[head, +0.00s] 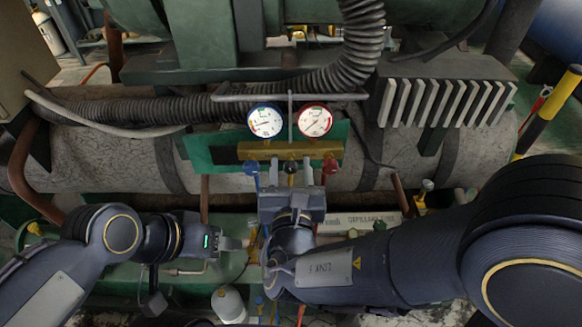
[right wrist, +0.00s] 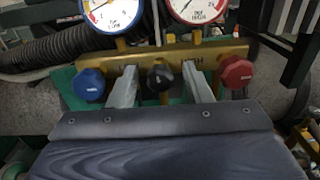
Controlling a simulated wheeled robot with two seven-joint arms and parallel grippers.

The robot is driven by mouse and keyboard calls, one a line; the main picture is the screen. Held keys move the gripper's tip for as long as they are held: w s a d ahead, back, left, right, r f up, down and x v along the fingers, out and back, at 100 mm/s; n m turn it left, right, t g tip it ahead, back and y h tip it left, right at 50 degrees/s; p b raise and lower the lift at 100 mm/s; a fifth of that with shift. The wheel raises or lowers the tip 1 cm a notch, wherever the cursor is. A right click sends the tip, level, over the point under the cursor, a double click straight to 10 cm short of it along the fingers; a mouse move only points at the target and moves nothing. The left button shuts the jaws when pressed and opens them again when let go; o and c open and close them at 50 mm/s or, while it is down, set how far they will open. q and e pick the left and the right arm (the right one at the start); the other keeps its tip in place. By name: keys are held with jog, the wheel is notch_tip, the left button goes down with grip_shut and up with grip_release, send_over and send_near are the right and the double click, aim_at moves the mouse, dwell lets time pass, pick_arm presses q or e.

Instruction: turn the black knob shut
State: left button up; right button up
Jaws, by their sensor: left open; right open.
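The black knob (right wrist: 160,76) is the middle one of three knobs on the brass manifold (right wrist: 190,58). It shows small in the head view (head: 291,167), just beyond my right gripper (head: 291,182). In the right wrist view the two fingers of my right gripper (right wrist: 161,86) are apart, one on each side of the black knob. A gap shows between the knob and each finger. My left gripper (head: 243,243) is lower left of the manifold, open, near the pipework; its fingertips are partly hard to make out.
A blue knob (right wrist: 89,85) and a red knob (right wrist: 236,72) flank the fingers. A blue-rimmed gauge (head: 265,121) and a red-rimmed gauge (head: 315,120) stand above. A ribbed black hose (head: 130,107) runs behind. A white canister (head: 229,304) stands below my left gripper.

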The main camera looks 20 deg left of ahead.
grip_shut()
jog(key=shift+f+m+b, duration=0.15)
jog(key=shift+m+b, duration=0.15)
jog(key=shift+b, duration=0.3)
jog(key=m+b, duration=0.3)
jog(key=b, duration=0.2)
jog(key=m+b, duration=0.3)
jog(key=b, duration=0.2)
jog(key=m+b, duration=0.2)
jog(key=b, duration=0.4)
jog(key=shift+f+m, duration=0.3)
jog(key=shift+m, duration=0.1)
jog(key=m+b, duration=0.8)
jog(key=b, duration=0.4)
jog(key=shift+r, duration=0.15)
jog(key=shift+r+m+b, duration=0.25)
jog(key=shift+m+b, duration=1.35)
jog(key=shift+b, duration=0.05)
